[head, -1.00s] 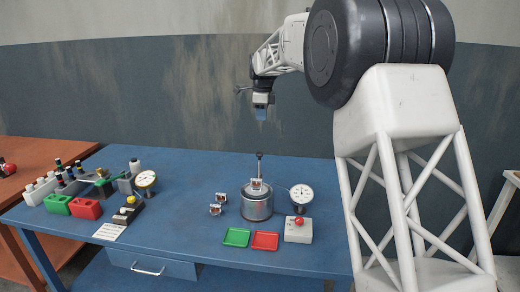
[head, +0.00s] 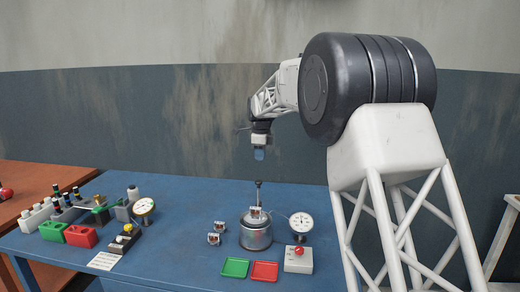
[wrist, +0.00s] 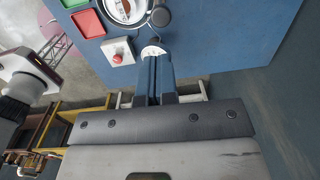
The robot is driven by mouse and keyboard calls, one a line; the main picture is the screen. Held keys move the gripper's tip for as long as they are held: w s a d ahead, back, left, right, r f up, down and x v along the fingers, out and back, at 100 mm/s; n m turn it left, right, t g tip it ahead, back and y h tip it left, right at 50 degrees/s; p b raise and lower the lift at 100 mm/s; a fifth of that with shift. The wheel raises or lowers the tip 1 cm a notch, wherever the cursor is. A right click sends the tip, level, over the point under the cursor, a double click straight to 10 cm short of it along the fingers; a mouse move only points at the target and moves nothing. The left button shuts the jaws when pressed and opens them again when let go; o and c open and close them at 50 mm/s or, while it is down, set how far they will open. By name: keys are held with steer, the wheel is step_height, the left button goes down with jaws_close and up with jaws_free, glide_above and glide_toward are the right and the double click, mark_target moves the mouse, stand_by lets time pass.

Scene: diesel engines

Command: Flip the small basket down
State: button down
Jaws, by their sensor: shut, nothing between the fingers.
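A round metal pot (head: 256,238) stands on the blue table, with an upright dark-knobbed lever behind it. A small, pale basket-like piece (head: 256,213) sits at the pot's top; its exact shape and tilt are too small to tell. Part of the pot (wrist: 126,10) shows at the top edge of the wrist view. My gripper (head: 259,154) is above and behind the pot, well clear of it. In the wrist view my gripper (wrist: 155,62) is shut and empty, its fingers pointing toward the table.
A white dial gauge (head: 301,223) and a red-button box (head: 298,261) stand right of the pot. Green (head: 235,268) and red (head: 264,271) trays lie in front. Two small metal pieces (head: 216,233) are to its left. Bottles and bins crowd the table's left end.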

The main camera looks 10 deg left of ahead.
mark_target(259, 186)
steer(key=f, duration=0.9)
steer(key=shift+w+a+f, duration=0.15)
steer(key=shift+a, duration=0.05)
step_height(259, 186, down, 7)
steer(key=shift+r, duration=0.1)
stand_by(0.3)
step_height(259, 186, up, 15)
steer(key=shift+s+d+f, duration=0.2)
steer(key=shift+d, duration=0.1)
stand_by(0.6)
stand_by(0.4)
